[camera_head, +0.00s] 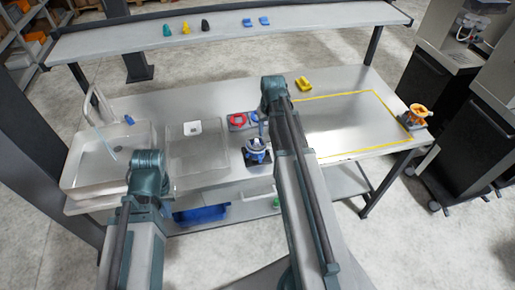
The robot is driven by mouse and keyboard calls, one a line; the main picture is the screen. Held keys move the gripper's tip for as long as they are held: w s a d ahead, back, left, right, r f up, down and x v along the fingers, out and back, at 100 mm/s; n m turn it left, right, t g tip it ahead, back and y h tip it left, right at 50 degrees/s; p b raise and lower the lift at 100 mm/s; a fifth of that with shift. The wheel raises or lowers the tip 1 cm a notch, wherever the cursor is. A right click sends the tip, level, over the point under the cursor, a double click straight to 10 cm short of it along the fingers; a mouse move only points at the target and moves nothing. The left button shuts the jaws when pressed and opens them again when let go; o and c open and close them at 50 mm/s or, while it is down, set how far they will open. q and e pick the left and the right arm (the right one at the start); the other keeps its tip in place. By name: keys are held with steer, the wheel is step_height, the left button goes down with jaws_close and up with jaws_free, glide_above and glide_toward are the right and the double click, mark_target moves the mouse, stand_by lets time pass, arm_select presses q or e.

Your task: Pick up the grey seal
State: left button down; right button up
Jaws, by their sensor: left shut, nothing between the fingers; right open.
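I cannot make out a grey seal. A red ring (237,119) lies on a dark plate in the middle of the table, with a small bluish part (253,117) beside it. The right arm's teal joint stands just right of these parts and may cover something. The left arm's teal joint is in front of the sink and tray. I cannot make out the fingers of either gripper; the arm links hide them.
The steel table (220,95) carries a sink (108,160), a shallow tray (196,155), a blue-and-white device (257,151), a yellow block (303,84) and an orange device (416,114). The yellow-outlined area (345,120) is clear. A raised shelf (330,20) runs behind.

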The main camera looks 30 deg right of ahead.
mark_target(266, 140)
steer(key=f+b, duration=0.5)
steer(key=shift+w+d+f, duration=0.15)
steer(key=shift+w+f, duration=0.05)
steer(key=shift+w, duration=0.2)
steer(key=shift+r, duration=0.1)
jaws_close()
steer(key=shift+r, duration=0.2)
